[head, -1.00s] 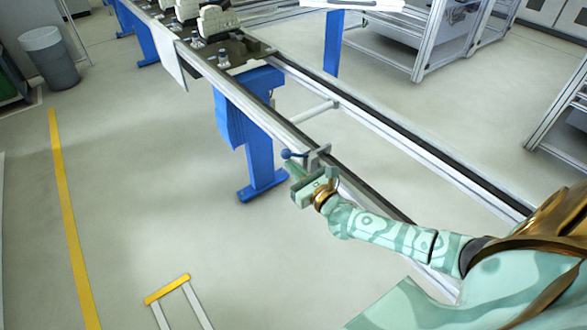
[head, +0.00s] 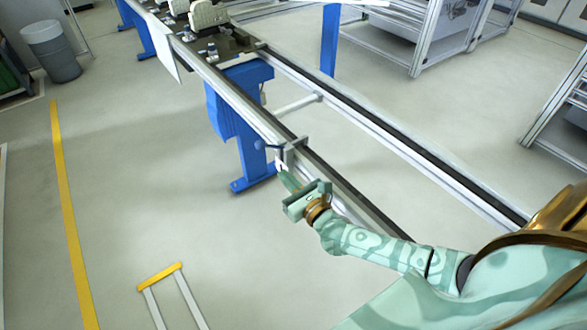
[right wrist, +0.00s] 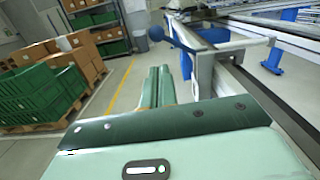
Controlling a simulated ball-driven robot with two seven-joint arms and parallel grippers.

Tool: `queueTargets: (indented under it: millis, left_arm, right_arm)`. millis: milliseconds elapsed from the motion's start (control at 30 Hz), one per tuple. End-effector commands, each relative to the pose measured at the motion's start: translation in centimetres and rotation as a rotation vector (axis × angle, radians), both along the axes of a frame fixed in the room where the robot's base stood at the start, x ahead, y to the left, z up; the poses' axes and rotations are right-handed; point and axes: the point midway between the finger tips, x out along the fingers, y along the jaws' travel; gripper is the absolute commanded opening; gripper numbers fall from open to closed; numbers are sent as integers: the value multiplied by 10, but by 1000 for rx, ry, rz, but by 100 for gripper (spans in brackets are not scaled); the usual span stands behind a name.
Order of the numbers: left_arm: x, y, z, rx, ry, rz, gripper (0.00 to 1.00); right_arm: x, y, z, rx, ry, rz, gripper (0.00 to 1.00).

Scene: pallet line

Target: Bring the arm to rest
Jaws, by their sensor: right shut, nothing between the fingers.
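My right gripper (head: 284,176) is in the lower middle of the head view, in front of the near conveyor rail. In the right wrist view the closed fingers (right wrist: 158,86) point away, past the left side of a grey bracket (right wrist: 204,62) on the rail. The bracket also shows in the head view (head: 291,153), with a lever that ends in a blue ball knob (head: 259,144). The fingertips are close to the bracket, with a small gap visible in the wrist view. My left gripper is not in view.
The conveyor rails (head: 400,140) run diagonally on a blue leg (head: 240,120). A pallet (head: 228,42) sits at the far end. A yellow-topped frame (head: 160,278) stands low in front. Green crates (right wrist: 40,100) and cartons show in the wrist view. The left floor is open.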

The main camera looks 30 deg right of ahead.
Motion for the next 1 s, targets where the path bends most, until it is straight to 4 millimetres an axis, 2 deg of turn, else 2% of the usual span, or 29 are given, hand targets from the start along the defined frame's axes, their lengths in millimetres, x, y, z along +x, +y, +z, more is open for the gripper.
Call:
queueTargets:
  millis: [200, 767, 867, 933, 967, 1000]
  left_arm:
    - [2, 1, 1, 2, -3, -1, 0]
    - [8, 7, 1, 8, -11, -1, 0]
    - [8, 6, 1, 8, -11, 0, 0]
    - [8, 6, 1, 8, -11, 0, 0]
    - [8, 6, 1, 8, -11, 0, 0]
    - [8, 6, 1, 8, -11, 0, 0]
  right_arm:
    - [-4, 8, -1, 0, -1, 1, 0]
    - [-4, 8, -1, -39, -3, 0, 0]
    - [-4, 13, -4, -239, -8, 21, 0]
    - [-7, 17, -19, -549, -12, 66, 0]
    - [-8, 16, -30, -724, -12, 91, 0]
    - [-11, 13, -50, -975, -8, 131, 0]
